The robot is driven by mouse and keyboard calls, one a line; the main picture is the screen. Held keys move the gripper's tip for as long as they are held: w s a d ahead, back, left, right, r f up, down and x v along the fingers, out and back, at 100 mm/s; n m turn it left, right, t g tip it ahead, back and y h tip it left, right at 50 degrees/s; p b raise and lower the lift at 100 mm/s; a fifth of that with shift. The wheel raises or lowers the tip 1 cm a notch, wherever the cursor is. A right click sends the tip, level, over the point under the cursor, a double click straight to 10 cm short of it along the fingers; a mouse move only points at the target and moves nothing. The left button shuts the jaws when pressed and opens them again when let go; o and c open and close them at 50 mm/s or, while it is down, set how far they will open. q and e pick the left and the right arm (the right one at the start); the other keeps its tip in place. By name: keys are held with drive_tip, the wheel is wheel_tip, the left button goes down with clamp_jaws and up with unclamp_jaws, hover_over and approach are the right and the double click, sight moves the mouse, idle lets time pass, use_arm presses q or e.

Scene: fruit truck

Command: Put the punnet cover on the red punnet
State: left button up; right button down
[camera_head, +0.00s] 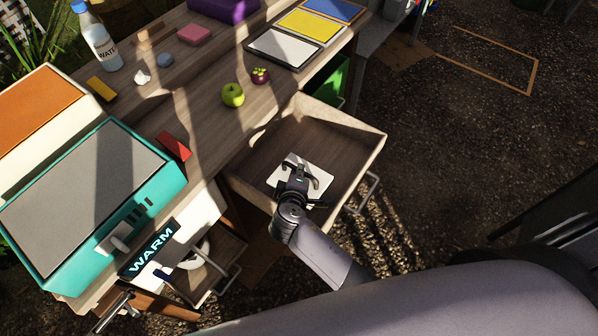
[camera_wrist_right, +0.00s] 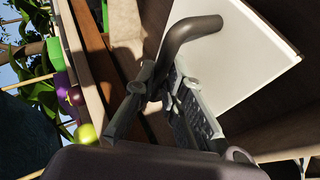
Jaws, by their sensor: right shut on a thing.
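A white flat square piece with a curved grey handle, which looks like the punnet cover (camera_head: 282,182), is inside the open drawer; it also shows in the wrist view (camera_wrist_right: 245,60). My right gripper (camera_head: 296,176) is over it, with its fingers shut on the grey handle. I cannot tell whether the cover rests on the drawer floor or hangs just above it. A small red box (camera_head: 173,147) lies on the table by the teal machine; I cannot tell whether it is the red punnet. A small metal part at the lower left may be my left gripper (camera_head: 116,310).
The open wooden drawer (camera_head: 345,125) has raised walls around my right gripper. On the table (camera_head: 205,120) are a green apple (camera_head: 233,95), a mangosteen (camera_head: 260,76), a water bottle (camera_head: 98,40) and coloured panels (camera_head: 310,26). The teal machine (camera_head: 160,195) fills the left.

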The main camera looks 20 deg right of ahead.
drive_tip(key=shift+f+b, duration=0.9)
drive_tip(key=shift+f, duration=0.15)
idle(0.4)
drive_tip(key=c, duration=1.6)
unclamp_jaws()
drive_tip(key=shift+o, duration=0.2)
drive_tip(key=o, duration=0.8)
drive_tip(key=shift+c, duration=0.2)
